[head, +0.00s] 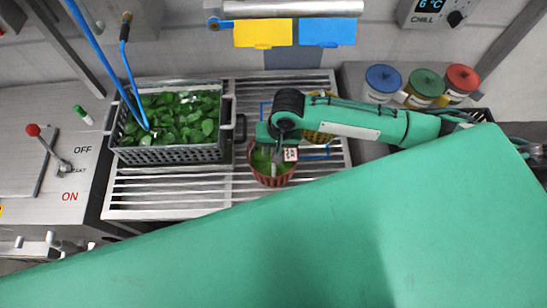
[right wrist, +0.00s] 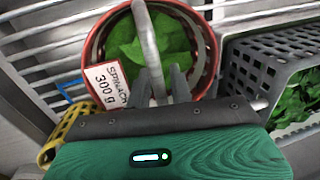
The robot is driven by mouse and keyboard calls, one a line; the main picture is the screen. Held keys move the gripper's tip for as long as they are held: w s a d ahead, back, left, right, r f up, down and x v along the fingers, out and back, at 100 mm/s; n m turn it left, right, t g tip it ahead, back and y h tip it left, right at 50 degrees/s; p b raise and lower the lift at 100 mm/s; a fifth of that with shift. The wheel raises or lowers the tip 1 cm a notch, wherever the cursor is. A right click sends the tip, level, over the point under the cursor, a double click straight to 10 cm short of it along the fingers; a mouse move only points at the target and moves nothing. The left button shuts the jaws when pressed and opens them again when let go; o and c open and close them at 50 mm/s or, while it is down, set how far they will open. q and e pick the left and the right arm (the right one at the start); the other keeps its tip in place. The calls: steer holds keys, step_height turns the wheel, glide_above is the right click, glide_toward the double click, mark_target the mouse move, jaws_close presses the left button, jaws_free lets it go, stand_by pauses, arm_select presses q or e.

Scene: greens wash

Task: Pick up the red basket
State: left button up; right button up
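The red basket (head: 272,178) stands on the slatted rack in the middle of the head view, with green leaves inside. In the right wrist view the red basket (right wrist: 208,74) shows its round rim, a pale handle arching over the leaves (right wrist: 160,45) and a tag reading "SPINACH 300 g" (right wrist: 107,86). My right gripper (head: 277,152) is over the basket, pointing down. Its two fingers (right wrist: 160,80) are close on either side of the handle. Whether both press on it is not clear. My left gripper is not in view.
A grey perforated crate (head: 170,154) full of leaves stands left of the basket. A yellow basket (head: 319,137) is partly hidden behind my right arm. Three lidded jars (head: 425,88) stand at the back right. The slatted rack (head: 165,200) has bare room in front of the crate.

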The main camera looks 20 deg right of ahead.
steer(key=shift+f, duration=0.1)
steer(key=shift+c, duration=0.4)
jaws_close()
